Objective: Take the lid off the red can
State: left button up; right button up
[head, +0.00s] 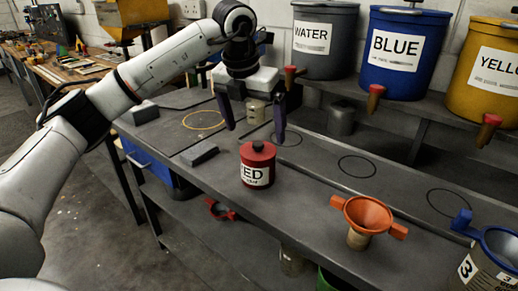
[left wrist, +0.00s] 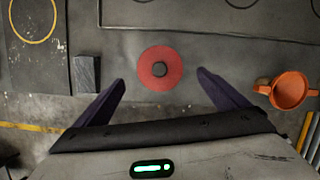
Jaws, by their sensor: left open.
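The red can (head: 257,170) stands upright on the grey bench, with a white label on its side. My left gripper (head: 254,132) points down above and behind the can in the head view. Its two dark fingers are wide apart and empty. In the left wrist view the can lies beyond the fingertips (left wrist: 160,82), between their lines. My right gripper is not in view.
A grey block (head: 199,153) lies to the left. Water, blue (head: 399,57) and yellow tubs stand on the shelf behind. Painted circles mark clear bench spots.

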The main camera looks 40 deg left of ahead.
aim_at(257, 144)
pick_arm(q)
jog(key=p+x, duration=0.1)
jog(key=x, duration=0.4)
jog(key=shift+f, duration=0.25)
jog(key=c, duration=1.1)
